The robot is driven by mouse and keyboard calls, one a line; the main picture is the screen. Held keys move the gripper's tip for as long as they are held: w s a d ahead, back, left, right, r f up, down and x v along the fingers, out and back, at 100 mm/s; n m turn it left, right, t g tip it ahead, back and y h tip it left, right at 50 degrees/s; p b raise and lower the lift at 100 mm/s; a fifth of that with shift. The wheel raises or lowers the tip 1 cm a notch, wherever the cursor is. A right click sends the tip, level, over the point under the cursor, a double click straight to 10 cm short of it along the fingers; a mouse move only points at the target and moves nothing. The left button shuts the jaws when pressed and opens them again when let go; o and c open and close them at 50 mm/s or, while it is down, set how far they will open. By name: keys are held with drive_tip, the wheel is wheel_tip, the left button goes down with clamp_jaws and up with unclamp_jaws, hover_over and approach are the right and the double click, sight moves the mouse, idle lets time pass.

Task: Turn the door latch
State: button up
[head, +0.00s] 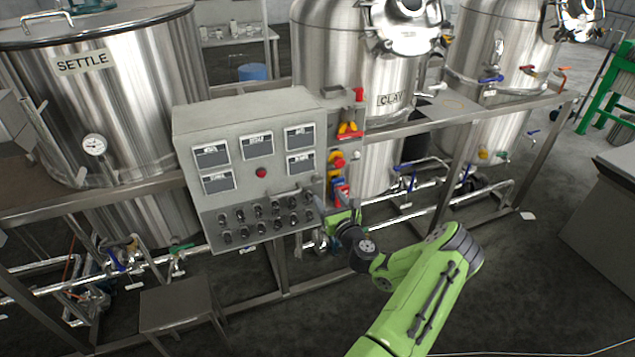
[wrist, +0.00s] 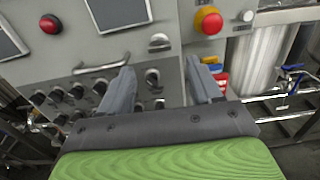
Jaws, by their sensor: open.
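The grey control cabinet (head: 185,120) has a sloped front with several dark displays above rows of dark knobs. A small silver rounded fitting (wrist: 160,42) sits near its right edge in the wrist view; it may be the door latch, but its shape is not clear enough to tell. A silver bar handle (wrist: 102,68) is to its left. My gripper (wrist: 160,66) is open and empty, facing the cabinet's lower right part. The fitting shows just beyond and between the fingertips, with a dark knob (wrist: 152,76) between the fingers. In the head view the fingers are mostly hidden.
A red-and-yellow stop button (wrist: 208,20) is right of the cabinet, above blue and red parts. Steel tanks (head: 355,60) stand behind. Pipes and frame rails run below. A small metal stool (head: 178,303) is at lower left. Floor is open at right.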

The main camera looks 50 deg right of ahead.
sight(317, 180)
drive_tip(key=x, duration=0.7)
drive_tip(key=shift+w+d+p, duration=0.15)
drive_tip(key=shift+w+p, duration=0.15)
drive_tip(key=shift+p, duration=0.05)
drive_tip(key=c, duration=1)
drive_tip(key=shift+c, duration=0.2)
